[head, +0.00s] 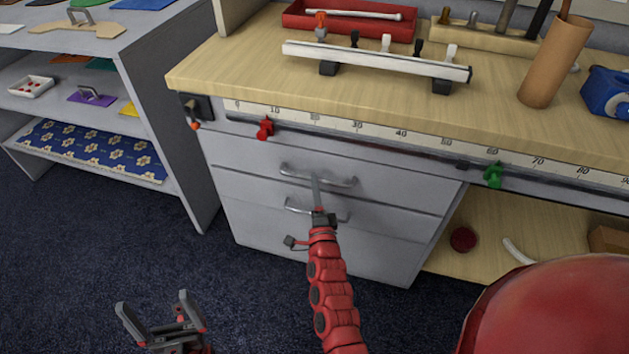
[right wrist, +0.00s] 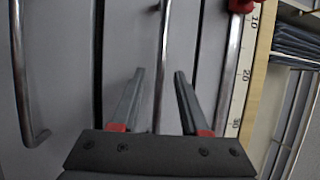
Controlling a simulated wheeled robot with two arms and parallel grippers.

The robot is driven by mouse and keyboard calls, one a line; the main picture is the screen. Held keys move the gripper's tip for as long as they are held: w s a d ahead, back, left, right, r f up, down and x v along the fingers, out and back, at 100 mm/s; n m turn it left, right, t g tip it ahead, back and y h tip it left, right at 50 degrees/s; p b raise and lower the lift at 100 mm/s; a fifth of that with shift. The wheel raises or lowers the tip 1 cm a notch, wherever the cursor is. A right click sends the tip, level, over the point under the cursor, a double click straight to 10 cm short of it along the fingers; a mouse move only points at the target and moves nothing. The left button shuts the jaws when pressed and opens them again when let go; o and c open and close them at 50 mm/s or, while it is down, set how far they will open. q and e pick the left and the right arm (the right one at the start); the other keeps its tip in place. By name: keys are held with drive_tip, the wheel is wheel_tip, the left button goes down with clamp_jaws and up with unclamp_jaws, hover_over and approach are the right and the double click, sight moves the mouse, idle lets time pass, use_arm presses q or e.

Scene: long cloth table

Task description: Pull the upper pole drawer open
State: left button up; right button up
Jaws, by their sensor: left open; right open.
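The upper drawer (head: 245,158) is the top grey front under the workbench, and it is shut. Its silver pole handle (head: 296,173) runs across its front; in the right wrist view the handle (right wrist: 161,60) runs lengthwise between my fingers. My right gripper (head: 316,180) is open, its fingers on either side of the handle and not closed on it. Whether the fingers touch the handle I cannot tell. Part of the handle is hidden by the gripper in the head view. My left gripper (head: 157,314) is open and empty, low over the floor at left.
A second drawer handle (head: 297,208) sits just below; it also shows in the right wrist view (right wrist: 27,90). A ruler (head: 340,126) with a red clamp (head: 265,129) and green clamp (head: 493,175) lines the bench edge. A grey shelf unit (head: 165,110) stands left. Dark carpet (head: 60,250) is clear.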

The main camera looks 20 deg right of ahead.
drive_tip(key=shift+x, duration=1.35)
clamp_jaws()
idle(0.4)
